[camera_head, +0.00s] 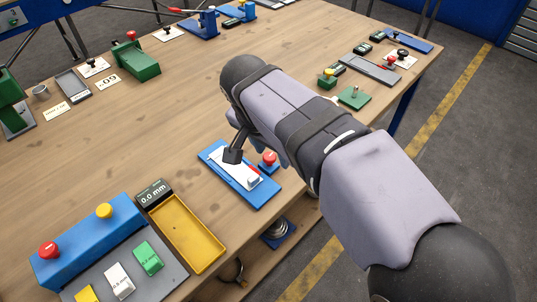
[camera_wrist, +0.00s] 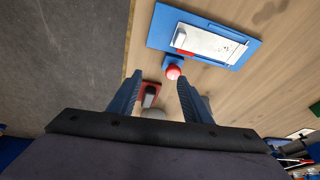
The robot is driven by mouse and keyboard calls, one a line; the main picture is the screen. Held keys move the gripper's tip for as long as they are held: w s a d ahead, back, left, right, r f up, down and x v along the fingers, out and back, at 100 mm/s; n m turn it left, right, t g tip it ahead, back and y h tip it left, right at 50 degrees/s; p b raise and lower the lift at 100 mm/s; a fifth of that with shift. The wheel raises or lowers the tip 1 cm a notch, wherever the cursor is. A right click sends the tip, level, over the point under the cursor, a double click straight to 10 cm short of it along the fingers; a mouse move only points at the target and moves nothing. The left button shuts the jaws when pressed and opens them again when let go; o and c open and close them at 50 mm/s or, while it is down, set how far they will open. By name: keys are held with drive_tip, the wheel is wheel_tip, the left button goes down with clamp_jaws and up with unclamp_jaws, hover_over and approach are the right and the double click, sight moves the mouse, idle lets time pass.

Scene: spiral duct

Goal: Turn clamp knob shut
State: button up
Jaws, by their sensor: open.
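A red ball-topped knob (camera_head: 268,158) stands beside a blue plate (camera_head: 266,196) near the front edge of the table. I cannot tell for certain that it is the clamp knob. A white piece (camera_head: 233,167) with a small red strip lies on the plate. In the wrist view the red knob (camera_wrist: 173,71) shows between the fingertips of my gripper (camera_wrist: 159,77), closer to the right finger. The gripper is open and empty, and I see no contact with the knob. The blue plate (camera_wrist: 163,30) is beyond the fingertips. In the head view my arm hides most of the gripper.
A blue fixture (camera_head: 85,240) with red and yellow knobs and a yellow tray (camera_head: 190,232) stand at the front left. In the wrist view a red-and-grey item (camera_wrist: 150,93) is near the left finger. The middle of the table (camera_head: 165,120) is clear.

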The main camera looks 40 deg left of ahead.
sight(269, 156)
drive_tip(key=shift+w+a+f+n+y+p, duration=0.15)
drive_tip(key=shift+w+a+f+n, duration=0.3)
drive_tip(key=shift+a+f+n, duration=0.45)
drive_tip(key=shift+w+a+f+n+y+p, duration=0.1)
drive_tip(key=shift+w+a+f+n+y, duration=0.15)
drive_tip(key=shift+w+f+n, duration=0.6)
drive_tip(key=shift+w+a+f+n+y+p, duration=0.1)
drive_tip(key=shift+a+f+n, duration=0.45)
drive_tip(key=shift+f, duration=0.8)
drive_tip(key=shift+a, duration=0.1)
drive_tip(key=c, duration=1)
